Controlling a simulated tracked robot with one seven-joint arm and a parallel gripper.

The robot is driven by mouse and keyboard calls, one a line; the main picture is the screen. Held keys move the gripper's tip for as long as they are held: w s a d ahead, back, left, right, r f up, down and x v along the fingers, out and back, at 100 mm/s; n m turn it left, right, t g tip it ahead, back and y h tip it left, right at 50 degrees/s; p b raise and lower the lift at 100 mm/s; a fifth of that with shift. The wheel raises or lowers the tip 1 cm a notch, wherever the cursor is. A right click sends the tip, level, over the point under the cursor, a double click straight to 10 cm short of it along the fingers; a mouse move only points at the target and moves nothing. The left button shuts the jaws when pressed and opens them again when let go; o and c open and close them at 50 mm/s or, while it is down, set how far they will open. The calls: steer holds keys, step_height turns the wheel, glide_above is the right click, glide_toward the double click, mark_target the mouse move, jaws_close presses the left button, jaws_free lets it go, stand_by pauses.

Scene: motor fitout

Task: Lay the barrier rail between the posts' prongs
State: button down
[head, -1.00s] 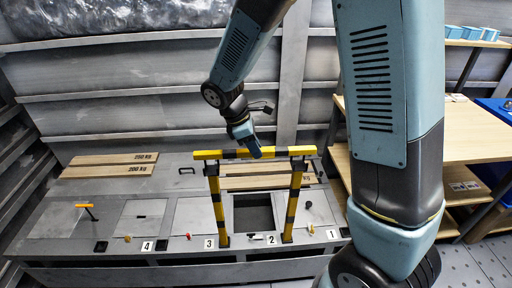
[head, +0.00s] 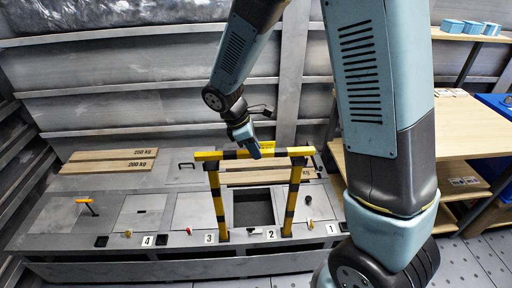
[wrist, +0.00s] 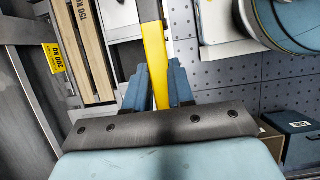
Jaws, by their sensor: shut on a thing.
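The yellow-and-black barrier rail (head: 215,155) lies level across the tops of the two striped posts, the left post (head: 218,205) and the right post (head: 292,203). My gripper (head: 255,152) is at the rail's middle, coming from above. In the wrist view the yellow rail (wrist: 154,55) runs between the two blue fingers of my gripper (wrist: 160,82), which are shut on it. The rail's ends appear at the post tops; whether it sits fully down between the prongs I cannot tell at this size.
An open hatch (head: 253,208) lies between the posts on the grey deck, near labels 2 and 3. Planks marked in kg (head: 110,160) lie at the back left. A wooden shelf unit (head: 460,130) stands at right. An orange-handled lever (head: 86,202) stands at left.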

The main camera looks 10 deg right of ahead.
steer(key=shift+f, duration=1.2)
stand_by(2.5)
steer(key=c, duration=0.9)
jaws_free()
steer(key=v, duration=1.3)
steer(key=s+d+r+m+t+y, duration=0.1)
steer(key=s+d+r+m, duration=0.25)
steer(key=d+r, duration=0.2)
steer(key=s+d+r+m+t+y, duration=0.1)
steer(key=s+d+r+m+y, duration=0.1)
steer(key=d+r+m, duration=0.4)
steer(key=s+d+r+m+t, duration=0.1)
steer(key=s+d+m, duration=0.1)
steer(key=s+d, duration=0.1)
steer(key=s+d+r+m+t+y, duration=0.1)
steer(key=s+d+m, duration=0.2)
steer(key=s+d, duration=0.1)
steer(key=s+d+r+m+t, duration=0.1)
steer(key=s+d+m, duration=0.2)
steer(key=s, duration=0.1)
steer(key=shift+s+d+r+t+y, duration=0.2)
steer(key=shift+s+r+t+y, duration=0.1)
steer(key=shift+s+r+t, duration=0.1)
